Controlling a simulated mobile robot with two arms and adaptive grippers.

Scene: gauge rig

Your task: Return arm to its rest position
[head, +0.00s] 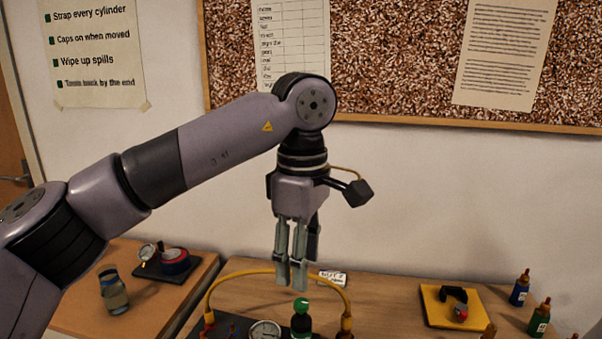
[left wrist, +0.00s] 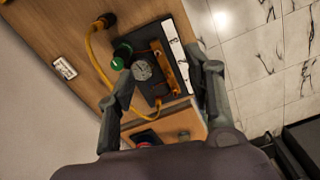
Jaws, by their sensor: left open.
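My left arm reaches in from the left in the head view. My left gripper (head: 293,287) hangs pointing down above the gauge rig, open and empty. The left wrist view shows its two fingers (left wrist: 165,85) apart with nothing between them but the view down to the rig. The rig has a dark base (left wrist: 150,88), a round gauge (head: 265,330), a green-capped part (head: 301,306) and a yellow hose (head: 222,280) arching over the bench. The gripper appears apart from the rig. My right gripper is not in view.
A label card (head: 333,277) lies behind the rig. A yellow tray (head: 434,312) with a black item and several small bottles (head: 520,289) stand on the right. A jar (head: 114,293) and a dark stand (head: 152,269) with a gauge are on the left. The wall is behind.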

